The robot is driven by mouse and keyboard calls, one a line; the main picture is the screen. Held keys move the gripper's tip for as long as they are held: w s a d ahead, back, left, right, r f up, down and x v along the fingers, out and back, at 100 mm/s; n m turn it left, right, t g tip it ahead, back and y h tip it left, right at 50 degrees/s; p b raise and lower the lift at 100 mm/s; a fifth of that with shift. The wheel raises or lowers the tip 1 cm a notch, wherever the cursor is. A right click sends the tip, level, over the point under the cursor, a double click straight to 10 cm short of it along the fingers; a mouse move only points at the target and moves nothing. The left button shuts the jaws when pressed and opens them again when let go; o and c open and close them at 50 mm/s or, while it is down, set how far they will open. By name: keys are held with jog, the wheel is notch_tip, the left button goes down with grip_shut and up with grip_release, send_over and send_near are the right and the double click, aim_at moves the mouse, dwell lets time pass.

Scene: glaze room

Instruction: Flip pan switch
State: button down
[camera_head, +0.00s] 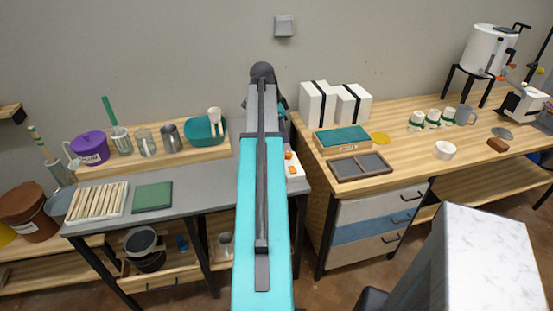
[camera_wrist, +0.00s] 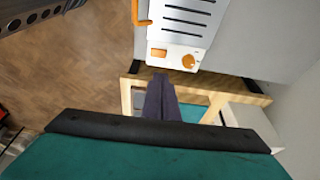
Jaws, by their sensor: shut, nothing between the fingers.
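A round orange knob (camera_wrist: 189,61) sits to the right of the switch. My gripper (camera_wrist: 162,80) is shut and empty, its dark fingers pointing toward the panel just below the switch in the picture. It looks apart from the switch, but the exact gap is unclear. In the head view a small part of the white appliance (camera_head: 294,169) with orange details shows right of my arm, which hides the rest and my gripper.
A grey table (camera_head: 188,180) holds a white tray of sticks (camera_head: 98,203) and a green block (camera_head: 153,197). A wooden workbench (camera_head: 400,160) stands to the right, with white boxes (camera_head: 318,105) and several cups. A marble-topped block (camera_head: 485,250) stands at front right.

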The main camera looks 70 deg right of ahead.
jog(key=shift+d+r, duration=0.15)
jog(key=shift+r, duration=0.05)
jog(key=shift+w+f, duration=0.15)
jog(key=shift+f, duration=0.05)
jog(key=p, duration=0.3)
send_over(291, 167)
jog(key=shift+w+a+f, duration=0.1)
jog(key=shift+a+f, duration=0.05)
jog(key=shift+f, duration=1.4)
jog(key=shift+w+a+f, duration=0.1)
jog(key=shift+f, duration=1.5)
jog(key=shift+a+f, duration=0.15)
jog(key=shift+f, duration=1.4)
jog(key=shift+f+p, duration=0.9)
jog(key=shift+f, duration=0.95)
jog(key=shift+w+f, duration=0.1)
jog(key=shift+f, duration=0.15)
